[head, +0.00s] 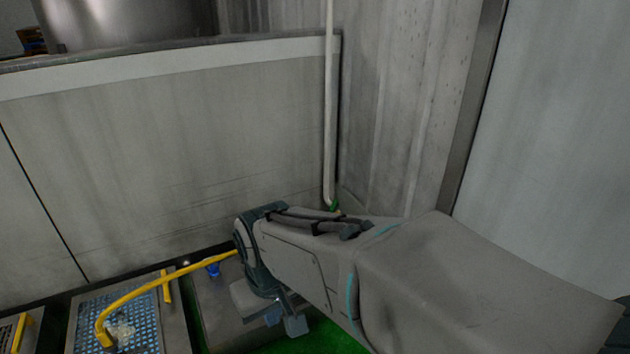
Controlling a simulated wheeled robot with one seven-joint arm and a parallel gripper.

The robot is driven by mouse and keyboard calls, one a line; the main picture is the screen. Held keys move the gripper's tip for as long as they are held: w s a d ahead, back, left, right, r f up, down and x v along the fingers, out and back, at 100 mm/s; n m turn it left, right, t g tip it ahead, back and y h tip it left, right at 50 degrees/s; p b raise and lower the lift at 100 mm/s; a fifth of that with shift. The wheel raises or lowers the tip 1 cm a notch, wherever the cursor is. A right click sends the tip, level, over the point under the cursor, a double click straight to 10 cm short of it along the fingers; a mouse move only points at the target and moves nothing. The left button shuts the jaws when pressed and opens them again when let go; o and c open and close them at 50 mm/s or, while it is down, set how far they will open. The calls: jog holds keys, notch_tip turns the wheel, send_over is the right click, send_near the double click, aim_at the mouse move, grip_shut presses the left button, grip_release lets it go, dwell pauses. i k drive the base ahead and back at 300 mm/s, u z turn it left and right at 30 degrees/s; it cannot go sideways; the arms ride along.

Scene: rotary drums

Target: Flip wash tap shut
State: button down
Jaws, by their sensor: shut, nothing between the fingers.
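A yellow curved pipe (150,283) rises over a blue perforated grate (90,318) at the lower left. A small blue part (212,270), which looks like the tap's handle, sits under the pipe near its right end. Whether that handle stands open or shut is too small to tell. My gripper (281,320) points down at the bottom middle, to the right of and below the blue part, apart from it in the picture. It is shut and empty. My wrist covers the right end of the yellow pipe.
A grey panel wall (190,150) stands behind the pipe. A thin white vertical pipe (329,110) runs down the corner, with a small green part (334,206) at its foot. Green floor (335,338) shows under my arm. A metal drum (130,20) stands behind the panel.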

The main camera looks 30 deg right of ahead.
aim_at(335, 203)
jog(key=z, duration=1.7)
jog(key=k, duration=0.65)
jog(key=z, duration=0.55)
jog(key=i, duration=0.6)
jog(key=u, duration=0.65)
jog(key=i, duration=1.65)
jog(key=u, duration=0.9)
jog(key=i, duration=0.3)
jog(key=u, duration=0.15)
